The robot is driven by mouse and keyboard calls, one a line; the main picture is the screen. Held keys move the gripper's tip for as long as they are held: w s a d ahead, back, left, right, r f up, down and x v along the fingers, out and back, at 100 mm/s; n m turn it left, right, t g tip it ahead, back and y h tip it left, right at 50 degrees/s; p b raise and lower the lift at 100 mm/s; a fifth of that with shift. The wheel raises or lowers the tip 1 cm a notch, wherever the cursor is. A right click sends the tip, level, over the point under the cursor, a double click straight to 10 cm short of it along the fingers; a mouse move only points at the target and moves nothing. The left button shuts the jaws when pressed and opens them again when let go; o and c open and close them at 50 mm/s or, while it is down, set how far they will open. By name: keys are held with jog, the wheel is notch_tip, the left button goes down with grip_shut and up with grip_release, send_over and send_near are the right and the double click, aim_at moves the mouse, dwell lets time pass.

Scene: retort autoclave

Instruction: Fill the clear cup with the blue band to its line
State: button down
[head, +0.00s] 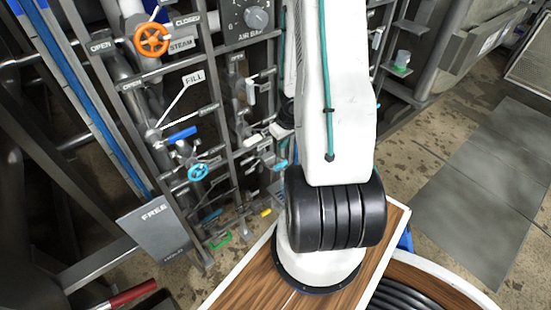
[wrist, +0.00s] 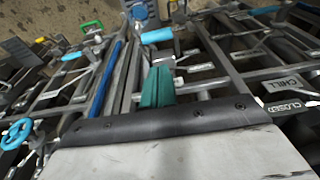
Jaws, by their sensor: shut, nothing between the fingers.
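My gripper shows in the wrist view as two teal fingers (wrist: 157,87) pressed together, with nothing between them. It points in among the grey pipes and rails. In the head view my white arm hides it. I cannot clearly make out a clear cup with a blue band or a fill line in either view. A small clear cup-like thing (head: 403,57) stands on a green base at the upper right of the head view. A FILL sign (head: 193,78) has a pale pointer line running down to the pipework, near a blue lever handle (head: 180,134).
An orange handwheel (head: 152,40) sits by the STEAM label, and a light blue handwheel (head: 197,172) lower down. A grey FREE plate (head: 154,223) is at the lower left. A CHILL sign (wrist: 285,84) is at the right of the wrist view. Rails crowd the gripper; open floor lies right.

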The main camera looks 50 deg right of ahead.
dwell(0.4)
jog(key=shift+w+d+f, duration=0.1)
jog(key=shift+w+f, duration=0.2)
jog(key=shift+f, duration=1.35)
jog(key=shift+w+d+f, duration=0.1)
jog(key=shift+w+f, duration=0.2)
jog(key=shift+f, duration=1.3)
jog(key=shift+w+f, duration=0.3)
jog(key=shift+f, duration=1.35)
